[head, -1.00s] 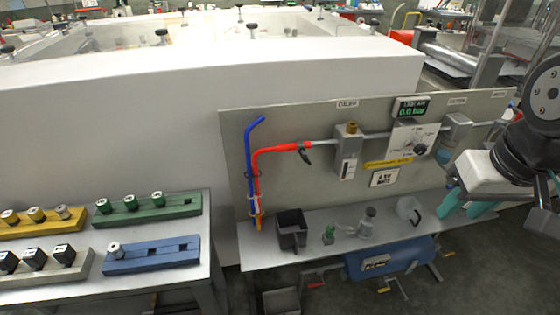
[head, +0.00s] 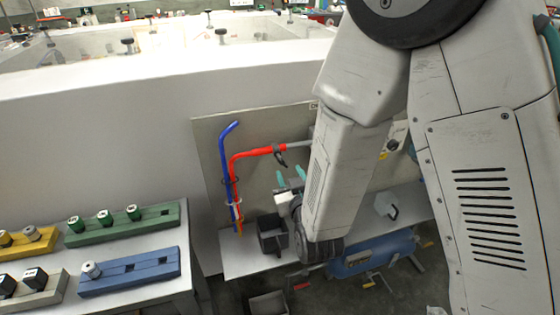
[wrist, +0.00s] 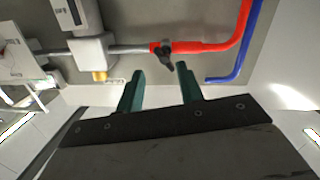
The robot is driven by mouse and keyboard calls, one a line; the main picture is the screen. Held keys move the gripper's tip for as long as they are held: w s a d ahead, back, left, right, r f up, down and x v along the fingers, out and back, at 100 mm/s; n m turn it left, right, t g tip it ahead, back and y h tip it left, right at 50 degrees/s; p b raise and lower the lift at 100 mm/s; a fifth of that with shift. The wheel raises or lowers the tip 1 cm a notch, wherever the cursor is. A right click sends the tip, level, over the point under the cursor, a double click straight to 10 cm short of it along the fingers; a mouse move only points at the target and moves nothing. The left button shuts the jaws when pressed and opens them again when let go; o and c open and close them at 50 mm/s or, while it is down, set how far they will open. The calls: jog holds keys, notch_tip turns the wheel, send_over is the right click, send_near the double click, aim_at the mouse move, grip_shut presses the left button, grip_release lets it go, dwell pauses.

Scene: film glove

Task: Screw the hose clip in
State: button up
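The hose clip (head: 280,157) is a small dark clip with a winged screw, sitting around the end of the red hose (head: 250,153) where it meets a grey pipe on the upright panel. In the wrist view the clip (wrist: 167,53) shows just beyond the fingertips, with its dark wing hanging toward the gap between them. My gripper (head: 291,176) has two teal fingers and is just below the clip in the head view. The wrist view shows the gripper (wrist: 161,72) open, with nothing between its fingers. I cannot tell whether a finger touches the clip.
A blue hose (head: 224,150) runs beside the red one. A black open bin (head: 271,238) stands on the shelf below. A grey valve unit (wrist: 90,50) is on the pipe. Green (head: 150,222) and blue (head: 135,273) fixture blocks stand on the left table.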

aim_at(282, 163)
jog(key=shift+t, duration=0.4)
jog(key=x, duration=0.7)
jog(key=shift+a+f, duration=0.15)
jog(key=shift+a, duration=0.25)
grip_shut()
jog(key=shift+a, duration=0.1)
